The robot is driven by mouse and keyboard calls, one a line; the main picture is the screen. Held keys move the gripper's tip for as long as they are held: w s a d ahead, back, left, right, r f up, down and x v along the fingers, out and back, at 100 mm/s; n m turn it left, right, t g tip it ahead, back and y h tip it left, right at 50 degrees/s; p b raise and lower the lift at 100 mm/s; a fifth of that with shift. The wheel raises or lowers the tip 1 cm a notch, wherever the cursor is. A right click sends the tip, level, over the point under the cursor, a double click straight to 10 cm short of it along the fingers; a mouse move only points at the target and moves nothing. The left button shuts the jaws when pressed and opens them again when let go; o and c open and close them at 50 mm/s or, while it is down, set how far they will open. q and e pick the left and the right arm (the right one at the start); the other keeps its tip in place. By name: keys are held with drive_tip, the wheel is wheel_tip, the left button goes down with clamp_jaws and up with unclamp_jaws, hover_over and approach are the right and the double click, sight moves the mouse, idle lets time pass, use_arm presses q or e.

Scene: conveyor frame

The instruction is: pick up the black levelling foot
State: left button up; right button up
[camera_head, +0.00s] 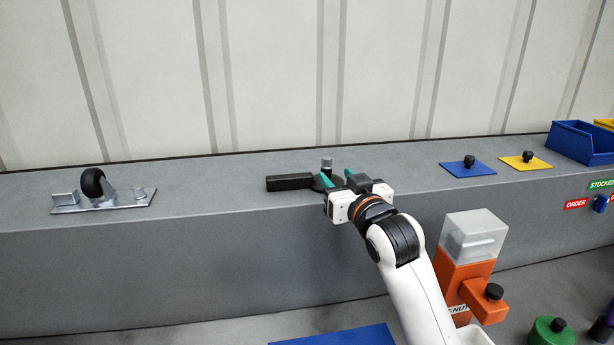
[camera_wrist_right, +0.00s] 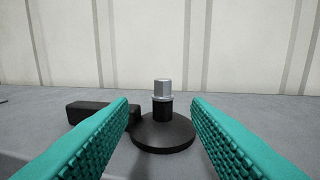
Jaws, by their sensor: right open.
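The black levelling foot (camera_wrist_right: 163,132) stands upright on the grey ledge in the right wrist view, with a round black base and a silver hex top. In the head view its silver top (camera_head: 326,164) shows, and its base is partly hidden by my right gripper (camera_head: 337,181). My right gripper's teal ribbed fingers also show in the right wrist view (camera_wrist_right: 160,130). They are open, one on each side of the foot, which appears centred between them and not gripped. My left gripper is not in view.
A black block (camera_head: 289,182) lies on the ledge (camera_head: 200,216) just left of the foot. A caster on a metal plate (camera_head: 104,201) is at far left. Blue (camera_head: 468,169) and yellow (camera_head: 526,163) pads with black knobs and a blue bin (camera_head: 582,142) are at right.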

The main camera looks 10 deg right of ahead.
sight(323, 161)
drive_tip(key=w, duration=0.4)
drive_tip(key=shift+a+f+p, duration=0.1)
drive_tip(key=shift+a+p, duration=0.2)
drive_tip(key=shift+w, duration=0.25)
drive_tip(key=w+p, duration=0.2)
drive_tip(key=w, duration=0.2)
drive_tip(key=shift+a, duration=0.15)
drive_tip(key=shift+w+a, duration=0.1)
drive_tip(key=shift+w, duration=0.35)
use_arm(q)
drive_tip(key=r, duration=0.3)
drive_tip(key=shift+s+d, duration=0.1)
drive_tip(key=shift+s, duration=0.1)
use_arm(e)
drive_tip(key=shift+s, duration=0.1)
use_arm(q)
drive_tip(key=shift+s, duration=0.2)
use_arm(e)
clamp_jaws()
